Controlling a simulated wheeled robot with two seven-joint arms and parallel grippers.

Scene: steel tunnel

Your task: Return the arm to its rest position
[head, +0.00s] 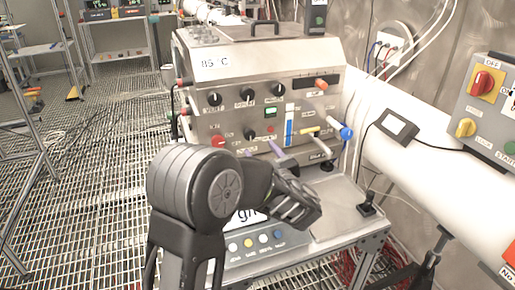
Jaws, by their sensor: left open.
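My left arm (195,188) rises from the bottom of the head view and bends right at a thick dark joint. My left gripper (309,213) is at its end, above the front shelf of a steel machine (262,66). No object shows in its jaws, though the fingers are small and dark in the picture. The arm hides part of the machine's lower front and of a white display behind it. My right gripper is not in view.
The machine front has several black knobs, a red knob (218,141) and a blue-ended lever (346,133). A button panel (256,245) lies on the shelf (345,212). A white pipe (430,165) and a switch box (490,105) are right.

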